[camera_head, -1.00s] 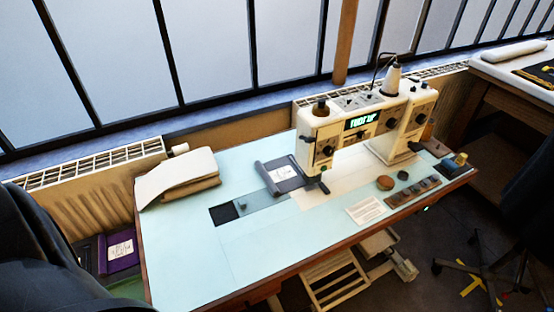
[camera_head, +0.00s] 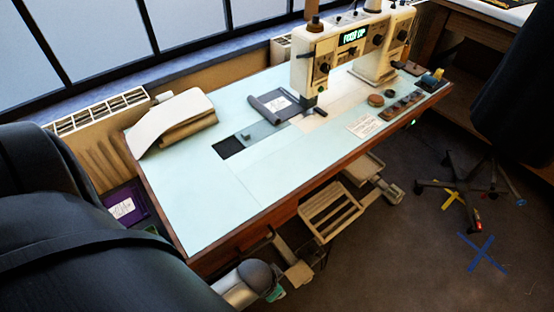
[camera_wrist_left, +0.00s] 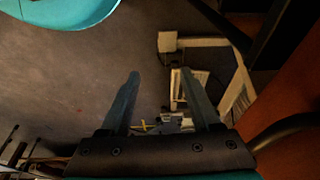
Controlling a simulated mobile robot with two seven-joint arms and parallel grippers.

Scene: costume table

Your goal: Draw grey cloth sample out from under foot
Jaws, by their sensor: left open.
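The grey cloth sample (camera_head: 268,107) lies on the pale blue sewing table with a white label on it. Its right end is at the foot of the sewing machine (camera_head: 342,50), whose display is lit. I cannot tell how far it runs under the foot. My left gripper (camera_wrist_left: 160,85) shows in the left wrist view with its two fingers apart and nothing between them. It points at the floor and a pale pedal frame, away from the cloth. My right gripper is in neither view.
The table (camera_head: 215,190) has clear room at its front left. Folded fabric (camera_head: 175,118) lies at the back left. A label card (camera_head: 362,126) and small pieces sit right of the machine foot. A pedal frame (camera_head: 330,212) stands below the table's front edge.

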